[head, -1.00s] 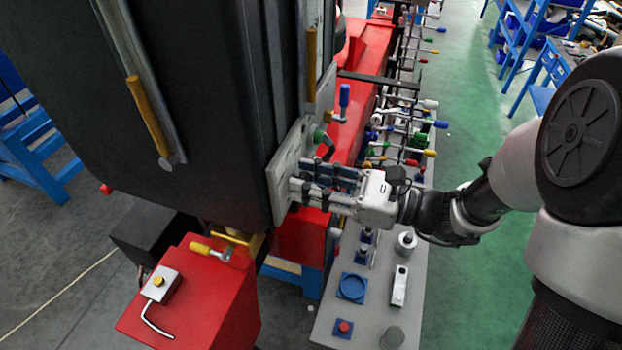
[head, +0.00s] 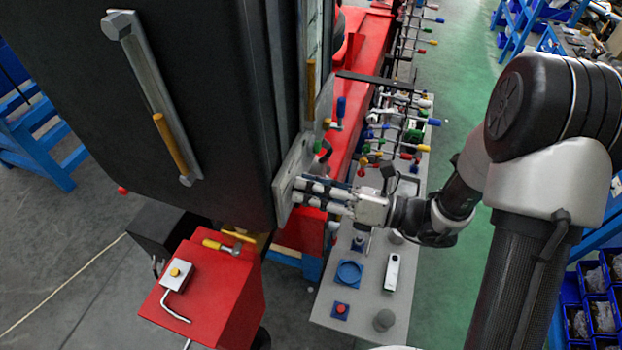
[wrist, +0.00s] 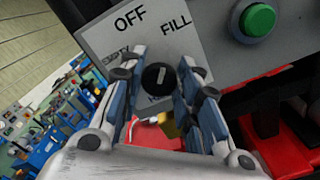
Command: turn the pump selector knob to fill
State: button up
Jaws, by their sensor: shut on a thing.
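The pump selector knob (wrist: 158,77) is black and round with a white mark. The mark points up and slightly right in the wrist view, roughly towards the FILL label (wrist: 176,28). The OFF label (wrist: 130,17) is to the left. Another label at the left is partly covered by a finger, and one below the knob is mostly hidden. My gripper (wrist: 161,72) is shut on the knob, a finger at each side. In the head view my gripper (head: 302,190) reaches the light panel (head: 286,176) on the dark cabinet; it hides the knob there.
A green button (wrist: 257,20) is right of the label plate; a red part (wrist: 268,140) is below it. In the head view, a red box (head: 215,285) stands below the cabinet, and a grey bench (head: 372,320) with small fixtures lies beneath my wrist.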

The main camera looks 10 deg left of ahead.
jog(key=shift+m+p, duration=0.45)
jog(key=shift+m, duration=0.15)
jog(key=o, duration=1)
jog(key=d, duration=0.8)
jog(key=s+d, duration=0.1)
jog(key=d, duration=0.3)
